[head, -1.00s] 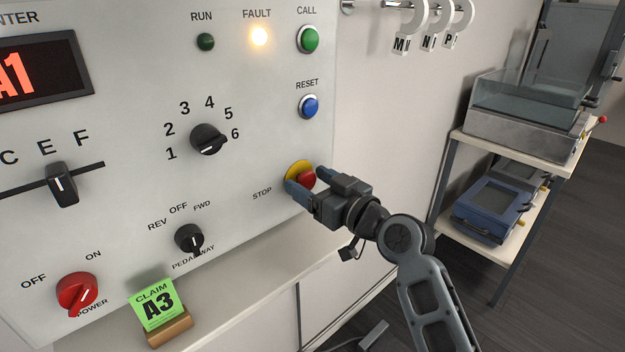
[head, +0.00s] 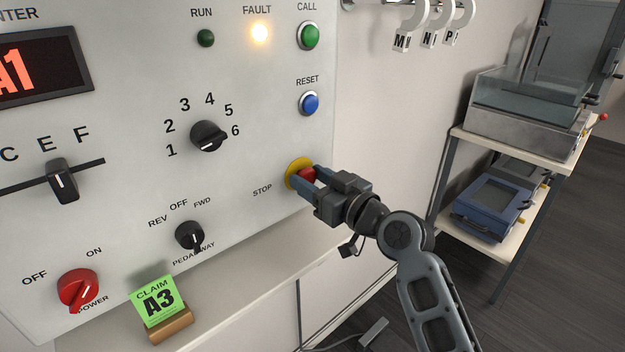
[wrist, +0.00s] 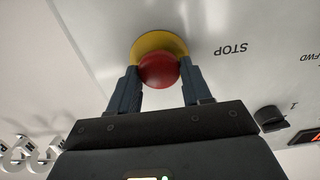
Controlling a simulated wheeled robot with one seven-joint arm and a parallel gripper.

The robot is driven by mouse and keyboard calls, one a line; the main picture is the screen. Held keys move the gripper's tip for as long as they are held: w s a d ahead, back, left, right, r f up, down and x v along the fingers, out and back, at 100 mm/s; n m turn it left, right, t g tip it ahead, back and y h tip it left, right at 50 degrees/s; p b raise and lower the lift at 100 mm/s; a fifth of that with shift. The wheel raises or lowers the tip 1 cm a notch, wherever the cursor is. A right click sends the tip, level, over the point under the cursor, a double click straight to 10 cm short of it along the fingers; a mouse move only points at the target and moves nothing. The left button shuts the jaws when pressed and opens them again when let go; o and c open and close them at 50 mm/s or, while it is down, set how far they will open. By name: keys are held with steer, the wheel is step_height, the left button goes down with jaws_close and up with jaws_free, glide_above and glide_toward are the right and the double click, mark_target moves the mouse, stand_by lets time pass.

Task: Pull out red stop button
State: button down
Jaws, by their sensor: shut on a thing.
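The red stop button (head: 307,175) sits on its yellow round base (head: 294,168) at the lower right of the grey control panel, by the word STOP. My gripper (head: 306,180) is at the button, with its fingers on either side of the red cap. In the wrist view the red cap (wrist: 158,71) is between the two fingertips, in front of the yellow base (wrist: 152,43). The fingers are shut on the cap. Part of the cap is hidden by my fingers in the head view.
The lit FAULT lamp (head: 260,33), the blue RESET button (head: 309,103) and the black pedal switch (head: 189,236) are on the same panel. A green claim card (head: 157,300) stands on the ledge below. A shelf rack (head: 520,150) is at the right.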

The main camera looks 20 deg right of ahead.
steer(key=shift+s+d+f+b, duration=0.15)
steer(key=shift+s+b, duration=0.3)
steer(key=shift+b, duration=0.05)
steer(key=shift+s+d, duration=0.15)
steer(key=shift+s, duration=0.2)
steer(key=c, duration=0.5)
jaws_free()
steer(key=shift+s, duration=0.1)
steer(key=shift+b+v, duration=1.2)
steer(key=shift+v, duration=2.7)
